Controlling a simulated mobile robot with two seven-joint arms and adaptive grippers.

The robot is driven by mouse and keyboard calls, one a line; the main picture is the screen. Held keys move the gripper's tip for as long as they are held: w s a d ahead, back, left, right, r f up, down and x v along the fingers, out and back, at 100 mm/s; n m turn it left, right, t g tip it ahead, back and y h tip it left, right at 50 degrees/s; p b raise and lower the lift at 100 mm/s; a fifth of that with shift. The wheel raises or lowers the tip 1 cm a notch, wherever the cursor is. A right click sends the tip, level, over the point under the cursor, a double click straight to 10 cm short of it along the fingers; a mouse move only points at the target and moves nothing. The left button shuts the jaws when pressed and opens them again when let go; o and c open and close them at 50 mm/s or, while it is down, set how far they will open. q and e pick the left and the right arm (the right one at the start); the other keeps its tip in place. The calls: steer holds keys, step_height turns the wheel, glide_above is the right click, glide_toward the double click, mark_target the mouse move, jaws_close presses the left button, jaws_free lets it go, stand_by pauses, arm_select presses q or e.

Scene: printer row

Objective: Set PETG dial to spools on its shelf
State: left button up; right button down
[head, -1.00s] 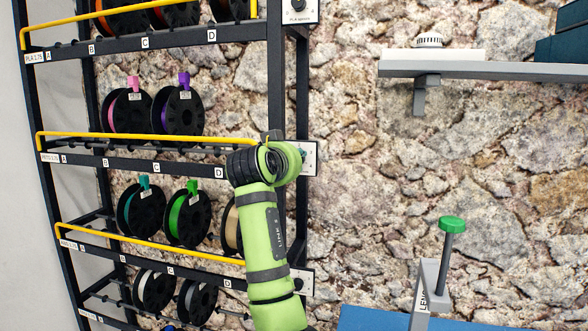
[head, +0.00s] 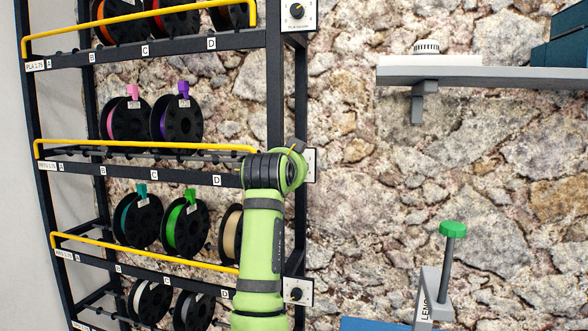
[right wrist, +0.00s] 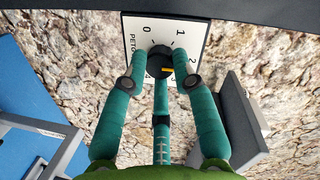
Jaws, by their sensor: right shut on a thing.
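The PETG dial plate (right wrist: 138,72) shows in the right wrist view, white with printed numbers. My right gripper (right wrist: 160,66), with teal fingers, is shut on its black knob (right wrist: 158,52). A yellow-orange mark on the knob faces right and slightly down, near the 2; a finger partly covers the scale there. In the head view, the PETG plate (head: 311,164) shows partly behind my green arm, which hides the gripper. The PETG shelf rail (head: 85,166) bears a pink spool (head: 126,120) and a purple spool (head: 176,119). Its A and D places look empty. My left gripper is out of view.
The PLA shelf with its dial (head: 297,11) is above. A lower shelf holds teal, green (head: 185,225) and tan spools, with another dial (head: 296,292) at its end. A grey wall shelf (head: 480,73) and a green-topped stand (head: 453,230) are at right.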

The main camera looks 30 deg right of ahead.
steer(key=shift+r, duration=0.2)
stand_by(0.3)
steer(key=c, duration=1.4)
jaws_free()
steer(key=o, duration=0.4)
steer(key=shift+f, duration=0.1)
steer(key=v, duration=1.2)
